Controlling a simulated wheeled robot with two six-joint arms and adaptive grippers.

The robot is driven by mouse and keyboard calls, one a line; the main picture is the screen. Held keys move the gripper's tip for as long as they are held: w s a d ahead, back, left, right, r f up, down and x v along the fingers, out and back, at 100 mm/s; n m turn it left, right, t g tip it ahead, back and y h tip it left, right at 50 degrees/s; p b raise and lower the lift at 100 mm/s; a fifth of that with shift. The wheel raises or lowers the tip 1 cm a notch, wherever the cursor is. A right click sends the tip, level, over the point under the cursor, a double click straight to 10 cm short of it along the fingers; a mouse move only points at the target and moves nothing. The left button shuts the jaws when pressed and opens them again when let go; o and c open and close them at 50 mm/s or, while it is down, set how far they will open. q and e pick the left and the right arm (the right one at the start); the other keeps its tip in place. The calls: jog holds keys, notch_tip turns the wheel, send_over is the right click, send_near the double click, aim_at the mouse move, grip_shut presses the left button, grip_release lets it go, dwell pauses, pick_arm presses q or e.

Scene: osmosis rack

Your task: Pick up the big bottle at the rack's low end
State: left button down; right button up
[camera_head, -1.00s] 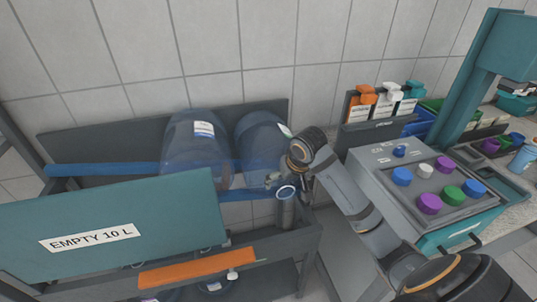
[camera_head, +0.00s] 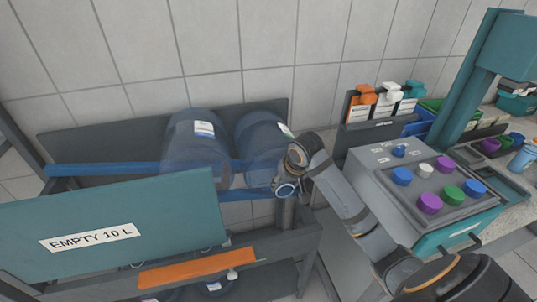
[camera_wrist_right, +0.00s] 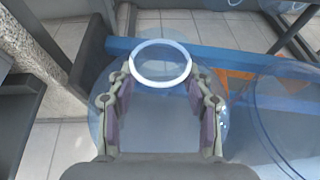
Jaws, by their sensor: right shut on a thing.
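Two big clear blue bottles lie side by side on the rack (camera_head: 262,247). The right bottle (camera_head: 260,140) is at the rack's right end, with its neck toward me. My right gripper (camera_head: 283,184) is at that neck. In the right wrist view the gripper (camera_wrist_right: 161,108) has a finger on either side of the bottle's neck, shut on it, just behind the white mouth ring (camera_wrist_right: 160,82). The bottle still appears to lie on the rack. The left bottle (camera_head: 192,150) lies apart from my gripper. My left gripper is not in view.
A teal panel labelled "EMPTY 10 L" (camera_head: 180,214) fronts the rack's left part. A blue rail (camera_head: 110,169) runs along the rack. A grey control box with coloured knobs (camera_head: 385,160) stands close right of my right arm. A tiled wall is behind.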

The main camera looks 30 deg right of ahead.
grip_shut()
